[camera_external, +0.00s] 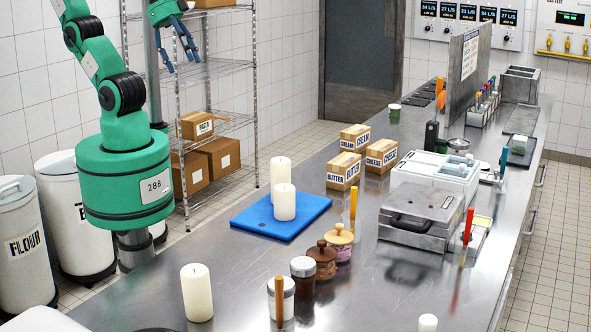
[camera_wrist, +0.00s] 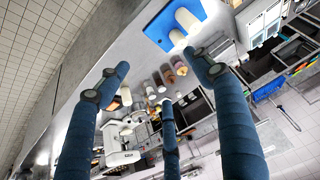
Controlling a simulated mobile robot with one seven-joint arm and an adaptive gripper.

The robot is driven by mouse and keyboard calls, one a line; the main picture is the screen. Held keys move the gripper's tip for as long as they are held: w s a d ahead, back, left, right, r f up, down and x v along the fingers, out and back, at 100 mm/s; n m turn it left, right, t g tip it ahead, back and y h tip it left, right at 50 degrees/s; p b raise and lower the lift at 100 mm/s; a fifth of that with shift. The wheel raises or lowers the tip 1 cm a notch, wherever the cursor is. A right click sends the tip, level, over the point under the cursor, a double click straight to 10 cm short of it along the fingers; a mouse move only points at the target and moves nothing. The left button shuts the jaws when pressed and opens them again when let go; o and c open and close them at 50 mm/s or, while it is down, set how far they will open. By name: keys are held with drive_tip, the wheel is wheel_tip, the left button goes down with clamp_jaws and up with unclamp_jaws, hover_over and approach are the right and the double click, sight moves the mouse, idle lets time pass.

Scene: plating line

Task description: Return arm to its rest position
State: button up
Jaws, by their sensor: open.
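My green arm stands at the left of the external view. My gripper (camera_external: 181,52) is raised high near the top of that view, in front of the wire shelf and well above the counter. Its blue fingers are spread open with nothing between them. In the wrist view my gripper (camera_wrist: 160,95) shows three blue fingers apart, with the counter far below.
The steel counter (camera_external: 340,230) carries a blue board (camera_external: 250,222) with two white candles, several jars, labelled boxes (camera_external: 343,171) and a grey press (camera_external: 420,215). A wire shelf (camera_external: 225,70) with cartons stands behind my arm. White bins (camera_external: 20,240) stand at left.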

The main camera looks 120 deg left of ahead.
wheel_tip(320, 180, down, 6)
drive_tip(key=b, duration=0.5)
drive_tip(key=shift+r+b, duration=0.15)
drive_tip(key=shift+b, duration=0.2)
